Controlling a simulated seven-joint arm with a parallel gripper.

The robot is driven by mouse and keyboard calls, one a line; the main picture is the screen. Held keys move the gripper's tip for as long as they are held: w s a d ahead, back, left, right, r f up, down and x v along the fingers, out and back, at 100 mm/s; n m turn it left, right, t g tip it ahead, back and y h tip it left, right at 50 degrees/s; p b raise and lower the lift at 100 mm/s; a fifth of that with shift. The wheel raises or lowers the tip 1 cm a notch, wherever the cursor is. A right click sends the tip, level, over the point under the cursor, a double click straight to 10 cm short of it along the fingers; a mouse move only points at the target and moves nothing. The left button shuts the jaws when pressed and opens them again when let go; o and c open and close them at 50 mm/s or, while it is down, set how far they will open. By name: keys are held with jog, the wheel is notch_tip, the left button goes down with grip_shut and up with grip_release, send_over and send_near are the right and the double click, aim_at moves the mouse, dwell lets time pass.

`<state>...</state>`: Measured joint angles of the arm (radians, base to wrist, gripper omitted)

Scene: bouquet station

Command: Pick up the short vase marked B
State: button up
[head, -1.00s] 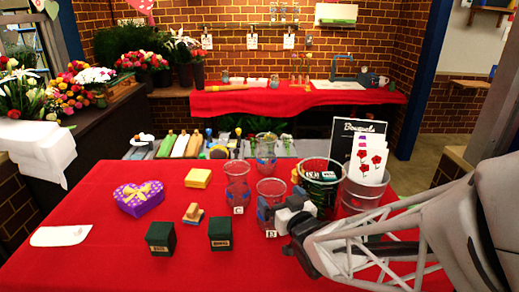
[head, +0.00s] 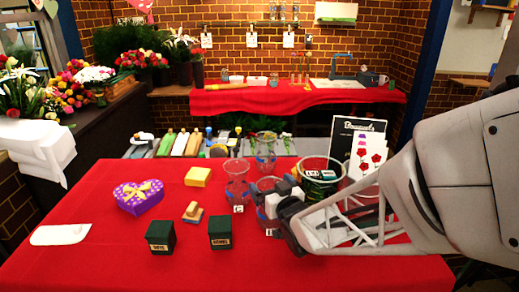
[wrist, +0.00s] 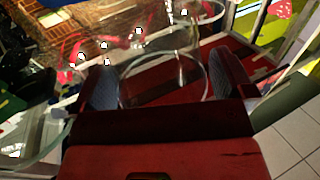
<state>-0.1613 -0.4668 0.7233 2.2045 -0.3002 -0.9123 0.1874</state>
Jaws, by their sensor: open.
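Several clear glass vases stand on the red table. One marked C (head: 236,186) is in the middle, and a taller one (head: 265,150) stands behind it, its label not readable. Another clear vase (head: 268,183) is partly covered by my gripper (head: 272,199), with part of its tag hidden. I cannot read a B on any vase. In the wrist view a glass vase (wrist: 165,88) shows between the two spread fingers of my gripper (wrist: 162,85). The fingers are open; whether they touch the glass I cannot tell.
A large glass container (head: 322,177) stands close right of my gripper, with a card holder (head: 368,160) and a black sign (head: 355,130) behind. Dark green boxes (head: 220,233), a purple heart box (head: 138,196) and a yellow block (head: 197,176) lie left.

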jog(key=shift+c, duration=0.3)
jog(key=c, duration=1.6)
jog(key=shift+r, duration=0.15)
jog(key=shift+s+d+r, duration=0.6)
jog(key=shift+s+r, duration=0.2)
jog(key=shift+s, duration=1.8)
jog(key=shift+s+d+r, duration=0.6)
jog(key=shift+s+r, duration=0.2)
jog(key=shift+s, duration=1.8)
jog(key=shift+s+d+r, duration=0.6)
jog(key=shift+s+r, duration=0.2)
jog(key=shift+s, duration=1.8)
